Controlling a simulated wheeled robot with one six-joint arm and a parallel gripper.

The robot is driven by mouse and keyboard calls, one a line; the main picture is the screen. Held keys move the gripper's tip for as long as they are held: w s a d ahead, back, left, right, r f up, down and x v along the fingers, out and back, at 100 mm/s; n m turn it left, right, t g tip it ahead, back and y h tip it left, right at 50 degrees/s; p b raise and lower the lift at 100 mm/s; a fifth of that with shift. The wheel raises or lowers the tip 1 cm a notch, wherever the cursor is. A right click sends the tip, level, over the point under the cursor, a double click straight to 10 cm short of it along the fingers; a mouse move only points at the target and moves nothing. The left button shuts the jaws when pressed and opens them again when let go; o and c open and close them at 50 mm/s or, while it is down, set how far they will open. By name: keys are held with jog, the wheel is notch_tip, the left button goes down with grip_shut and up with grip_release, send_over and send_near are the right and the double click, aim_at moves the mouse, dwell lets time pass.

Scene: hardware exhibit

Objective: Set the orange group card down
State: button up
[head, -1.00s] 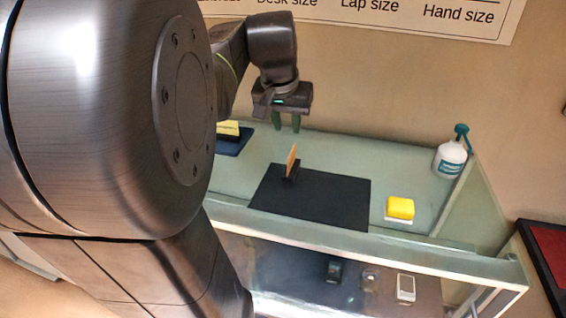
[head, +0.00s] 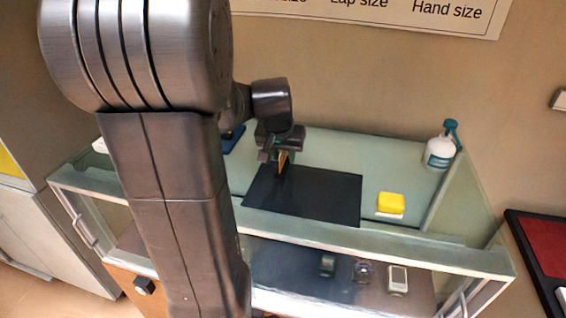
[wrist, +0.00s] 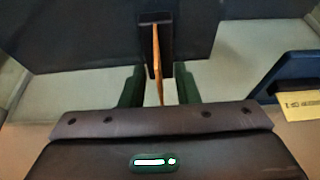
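The orange card (head: 283,161) stands upright, edge-on, in a small black holder (head: 280,174) on the dark mat (head: 325,194) on the glass case. My gripper (head: 280,156) is lowered over the card. In the wrist view the orange card (wrist: 160,62) stands between the two green fingers of my gripper (wrist: 159,86), with a gap on each side. The black holder (wrist: 147,45) is just beyond the fingers. The fingers are open, and neither visibly touches the card. In the head view the fingertips are partly hidden by the gripper body.
A yellow card (wrist: 302,104) on a dark blue stand (wrist: 284,72) is close on the right in the wrist view. A yellow sponge-like block (head: 391,201) and a white bottle with a teal pump (head: 439,151) stand to the right. The mat's right half is clear.

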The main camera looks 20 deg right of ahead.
jog(key=shift+f, duration=0.15)
grip_shut()
